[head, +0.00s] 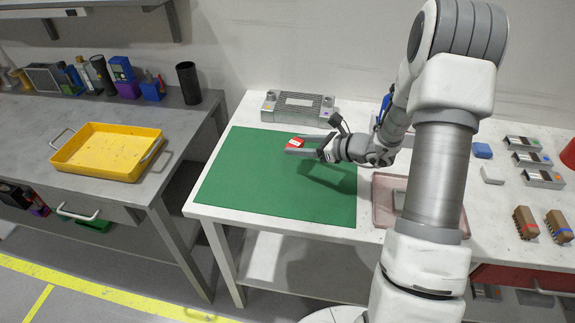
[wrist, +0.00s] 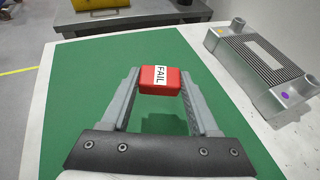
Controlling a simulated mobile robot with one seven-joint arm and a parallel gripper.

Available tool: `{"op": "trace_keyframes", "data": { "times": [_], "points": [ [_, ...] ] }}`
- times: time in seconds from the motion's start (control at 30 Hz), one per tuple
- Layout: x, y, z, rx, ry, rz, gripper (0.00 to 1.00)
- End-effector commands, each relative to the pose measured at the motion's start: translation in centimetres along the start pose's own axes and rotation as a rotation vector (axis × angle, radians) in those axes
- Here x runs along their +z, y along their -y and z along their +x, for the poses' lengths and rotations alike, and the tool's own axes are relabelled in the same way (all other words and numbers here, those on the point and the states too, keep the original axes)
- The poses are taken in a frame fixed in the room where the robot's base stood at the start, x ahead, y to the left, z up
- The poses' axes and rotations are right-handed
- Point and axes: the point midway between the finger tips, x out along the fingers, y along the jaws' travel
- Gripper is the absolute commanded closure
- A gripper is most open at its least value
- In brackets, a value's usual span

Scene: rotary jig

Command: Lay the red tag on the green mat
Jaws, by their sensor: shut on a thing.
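The green mat (head: 262,190) lies flat on the left part of the white table. My gripper (head: 293,145) is over the far right part of the mat, its fingers pointing left. It is shut on the red tag (head: 295,144), held between the fingertips. In the wrist view the red tag (wrist: 160,77) is a small red block with a white "FAIL" label facing up. The green mat (wrist: 75,85) shows below and around it, and the tag appears held above the mat. The mat's surface is bare apart from a shadow.
A silver finned block (head: 298,106) stands behind the mat; it is at the right in the wrist view (wrist: 262,68). A pinkish tray (head: 382,200) is right of the mat, partly hidden by my arm. A yellow tray (head: 107,151) sits on the grey bench at left.

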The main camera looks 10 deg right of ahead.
Motion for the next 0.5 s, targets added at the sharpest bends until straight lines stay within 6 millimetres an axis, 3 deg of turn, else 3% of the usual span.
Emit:
{"op": "trace_keyframes", "data": {
  "times": [0.2, 0.37, 0.5],
  "points": [
    [-1.1, -2.5, 2.5, 0.001, -0.001, 0.001, 0.92],
    [-1.7, -2.7, 3.0, -0.001, -0.002, 0.001, 0.92],
    [-3.5, -2.7, 3.7, 0.000, -0.002, 0.003, 0.92]
  ]
}}
